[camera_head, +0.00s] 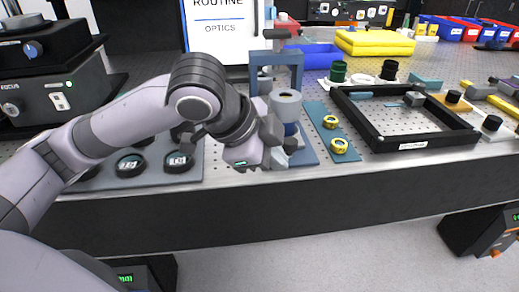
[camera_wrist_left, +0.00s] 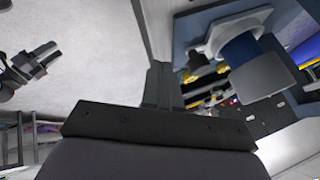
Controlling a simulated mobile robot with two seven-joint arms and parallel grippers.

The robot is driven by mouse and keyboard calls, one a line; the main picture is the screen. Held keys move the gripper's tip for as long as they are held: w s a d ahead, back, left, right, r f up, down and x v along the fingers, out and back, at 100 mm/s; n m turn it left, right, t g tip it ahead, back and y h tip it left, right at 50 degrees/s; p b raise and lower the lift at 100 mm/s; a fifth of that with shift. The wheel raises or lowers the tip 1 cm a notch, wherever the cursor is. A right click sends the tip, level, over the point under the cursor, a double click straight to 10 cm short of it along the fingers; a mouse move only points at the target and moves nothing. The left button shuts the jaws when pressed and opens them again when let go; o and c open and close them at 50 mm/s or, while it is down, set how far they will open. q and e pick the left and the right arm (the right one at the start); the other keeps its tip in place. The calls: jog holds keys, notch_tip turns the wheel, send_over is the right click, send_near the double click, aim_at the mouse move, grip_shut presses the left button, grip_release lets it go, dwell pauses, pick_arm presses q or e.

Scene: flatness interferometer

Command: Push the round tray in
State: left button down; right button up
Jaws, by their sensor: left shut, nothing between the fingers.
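A blue frame stand (camera_head: 297,70) stands on the bench just beyond my left gripper. It carries a grey round part (camera_head: 287,105) with a blue cylinder below it. I cannot clearly single out the round tray; a pale rounded plate around a blue cylinder (camera_wrist_left: 240,48) shows in the left wrist view and may be it. My left gripper (camera_head: 272,131) is in front of the stand and hides part of its base. Its fingers (camera_wrist_left: 162,85) are together and empty, to the left of the pale plate in the wrist view. Contact cannot be made out. My right gripper is not seen.
A blue plate (camera_head: 339,147) with two gold rings lies right of the stand. A black square frame (camera_head: 408,122) is farther right. Several black round pieces sit on a grey-blue mat (camera_head: 108,180) behind my left arm. The bench's front edge runs close below the gripper.

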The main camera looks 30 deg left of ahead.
pick_arm(q)
jog(key=w, duration=0.2)
jog(key=shift+w+a+r, duration=0.2)
jog(key=shift+w, duration=0.4)
jog(key=shift+w+a+r+p, duration=0.1)
jog(key=shift+w+a+p, duration=0.05)
jog(key=shift+p, duration=0.15)
jog(key=w+a+p, duration=0.2)
jog(key=w+p, duration=0.1)
jog(key=w+a+p, duration=0.1)
jog(key=w+p, duration=0.1)
jog(key=shift+a+r, duration=0.2)
jog(key=shift+w+a+f+p, duration=0.1)
jog(key=shift+w+a+p, duration=0.35)
jog(key=shift+w+p, duration=0.2)
jog(key=shift+w+a+f+p, duration=0.1)
jog(key=shift+w+a+p, duration=0.3)
jog(key=shift+w+p, duration=0.2)
jog(key=shift+w+a, duration=0.25)
jog(key=shift+w, duration=0.05)
